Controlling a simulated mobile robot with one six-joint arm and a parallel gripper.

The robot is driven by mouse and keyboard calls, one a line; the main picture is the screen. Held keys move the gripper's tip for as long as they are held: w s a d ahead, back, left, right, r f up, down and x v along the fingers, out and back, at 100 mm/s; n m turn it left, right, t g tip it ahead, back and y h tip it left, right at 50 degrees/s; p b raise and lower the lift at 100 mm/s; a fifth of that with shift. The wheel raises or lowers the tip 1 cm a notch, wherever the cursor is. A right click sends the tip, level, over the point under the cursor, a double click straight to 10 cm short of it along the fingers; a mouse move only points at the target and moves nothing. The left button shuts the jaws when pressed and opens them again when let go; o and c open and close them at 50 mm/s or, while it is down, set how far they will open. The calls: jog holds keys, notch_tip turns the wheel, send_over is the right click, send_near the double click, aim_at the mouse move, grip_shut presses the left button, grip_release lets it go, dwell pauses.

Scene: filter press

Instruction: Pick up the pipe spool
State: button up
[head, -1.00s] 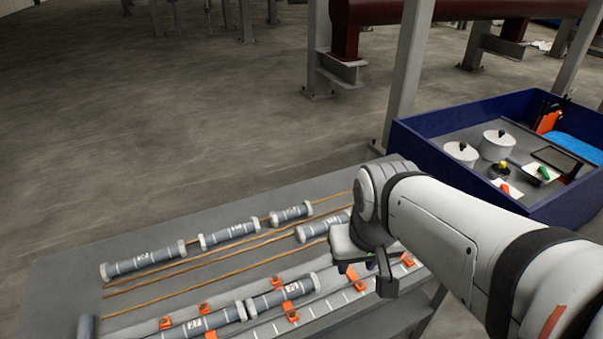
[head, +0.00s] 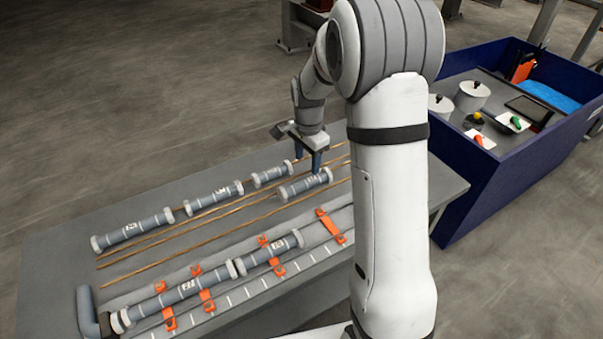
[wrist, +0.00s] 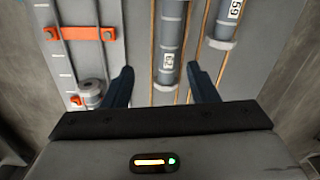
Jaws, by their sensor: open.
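Several grey pipe spools with pale flanged ends and white labels lie on the table; the frames do not show which one the task means. One short spool (head: 305,185) lies right under my gripper (head: 308,165) in the head view. In the wrist view this spool (wrist: 168,50) lies lengthwise between the open fingers of my gripper (wrist: 163,78), its near end close to the fingertips. The fingers are empty and seem a little above it; I see no contact. Another spool (wrist: 228,18) lies just right of the right finger.
Other spools (head: 132,230) (head: 213,198) (head: 271,173) lie along thin brown rods on the table (head: 60,262). A rail with orange clamps (head: 323,222) holds more spools (head: 180,290) in front. A blue-walled bin (head: 470,185) with pots stands at right.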

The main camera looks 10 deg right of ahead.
aim_at(306, 181)
jog(key=shift+m, duration=0.8)
jog(key=w+f, duration=0.2)
jog(key=f, duration=0.1)
jog(key=shift+w+f, duration=0.15)
jog(key=shift+f, duration=0.05)
notch_tip(306, 181, down, 8)
jog(key=shift+r+p, duration=0.25)
jog(key=shift+p, duration=0.7)
jog(key=shift+c, duration=0.4)
jog(key=c, duration=1)
